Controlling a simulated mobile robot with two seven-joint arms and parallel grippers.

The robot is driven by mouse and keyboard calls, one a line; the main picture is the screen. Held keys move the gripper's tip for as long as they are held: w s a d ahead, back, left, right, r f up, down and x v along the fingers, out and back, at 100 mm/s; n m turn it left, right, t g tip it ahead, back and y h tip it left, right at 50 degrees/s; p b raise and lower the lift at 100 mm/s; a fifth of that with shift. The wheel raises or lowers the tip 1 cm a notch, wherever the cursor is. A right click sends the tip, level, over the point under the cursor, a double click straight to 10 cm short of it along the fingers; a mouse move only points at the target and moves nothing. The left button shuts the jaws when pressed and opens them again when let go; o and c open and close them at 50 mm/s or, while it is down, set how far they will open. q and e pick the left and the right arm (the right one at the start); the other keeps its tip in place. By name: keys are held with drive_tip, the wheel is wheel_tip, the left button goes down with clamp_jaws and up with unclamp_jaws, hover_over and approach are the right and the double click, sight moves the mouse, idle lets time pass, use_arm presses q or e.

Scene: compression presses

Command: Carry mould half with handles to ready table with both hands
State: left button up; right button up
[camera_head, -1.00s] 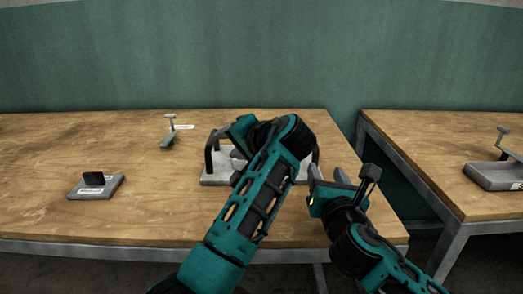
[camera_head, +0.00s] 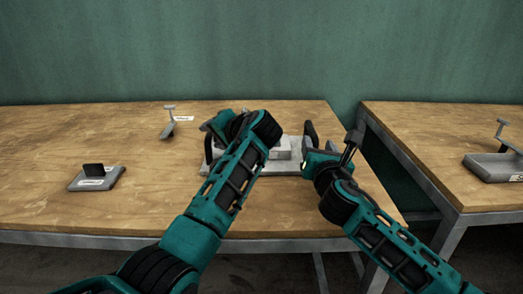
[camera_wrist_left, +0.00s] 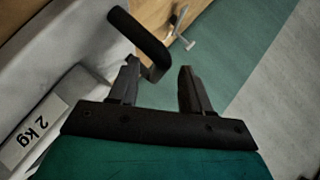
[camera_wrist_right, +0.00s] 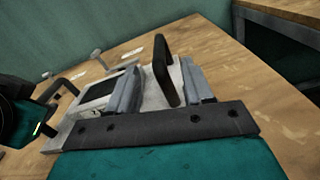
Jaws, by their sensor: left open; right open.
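The mould half (camera_head: 285,153) is a light grey block on a plate with black upright handles, resting on the wooden table, partly hidden by my left arm. My left gripper (camera_head: 218,127) is open at its left end. My right gripper (camera_head: 325,142) is open at the right end. In the right wrist view, the right handle (camera_wrist_right: 164,72) stands between the open fingers (camera_wrist_right: 160,90).
A second wooden table (camera_head: 430,135) stands to the right across a gap, with a grey tray (camera_head: 492,170) on it. On the near table, a grey stand with a black block (camera_head: 97,178) is at left and a small grey lever piece (camera_head: 169,122) is behind.

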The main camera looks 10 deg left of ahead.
use_arm(q)
drive_tip(key=shift+x, duration=2.5)
use_arm(e)
drive_tip(key=shift+w+a, duration=0.15)
drive_tip(key=shift+w, duration=1.1)
drive_tip(key=shift+w+a, duration=0.1)
drive_tip(key=shift+w, duration=1.1)
use_arm(q)
clamp_jaws()
use_arm(e)
clamp_jaws()
use_arm(q)
drive_tip(key=shift+d, duration=0.1)
use_arm(e)
drive_tip(key=shift+s+a, duration=0.1)
drive_tip(key=shift+a, duration=0.05)
use_arm(q)
drive_tip(key=shift+w+r, duration=0.1)
drive_tip(key=shift+r, duration=0.25)
use_arm(e)
drive_tip(key=shift+r, duration=0.35)
